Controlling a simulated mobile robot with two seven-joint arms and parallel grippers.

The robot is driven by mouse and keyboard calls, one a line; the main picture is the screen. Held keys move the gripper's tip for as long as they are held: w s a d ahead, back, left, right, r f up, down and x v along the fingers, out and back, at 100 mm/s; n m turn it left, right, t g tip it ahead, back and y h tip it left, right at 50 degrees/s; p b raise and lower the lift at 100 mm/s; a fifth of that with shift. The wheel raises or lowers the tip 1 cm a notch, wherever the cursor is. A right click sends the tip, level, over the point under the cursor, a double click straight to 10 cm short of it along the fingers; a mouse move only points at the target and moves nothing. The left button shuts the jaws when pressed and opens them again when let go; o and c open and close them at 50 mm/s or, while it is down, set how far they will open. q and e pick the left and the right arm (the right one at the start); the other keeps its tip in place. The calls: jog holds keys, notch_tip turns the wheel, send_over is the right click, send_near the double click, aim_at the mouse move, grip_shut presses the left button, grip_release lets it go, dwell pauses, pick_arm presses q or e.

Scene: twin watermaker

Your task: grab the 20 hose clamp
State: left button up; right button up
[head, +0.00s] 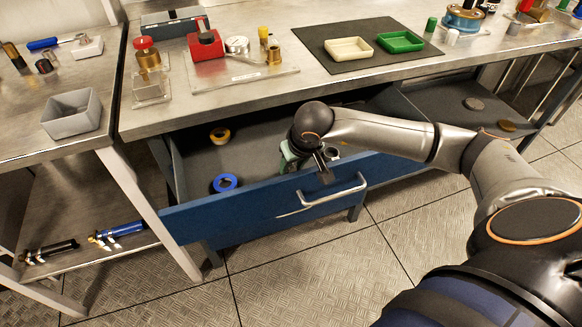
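My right gripper (322,172) is over the open blue drawer (265,212), close behind its front panel and above the handle. The wrist hides most of the fingers, so I cannot see whether they are open or shut. A small grey metallic ring-like thing (333,152) shows right beside the gripper. It may be a hose clamp, but no size marking is readable. A pale green thing (287,154) is partly hidden on the wrist's left side. My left gripper is not in view.
A yellow tape roll (220,136) and a blue tape roll (225,182) lie in the drawer's left part. The metal workbench (300,93) above holds a white tray (349,50) and a green tray (400,41). A grey bin (72,114) stands on the left table.

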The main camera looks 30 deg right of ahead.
grip_shut()
jog(key=shift+r, duration=0.1)
dwell(0.3)
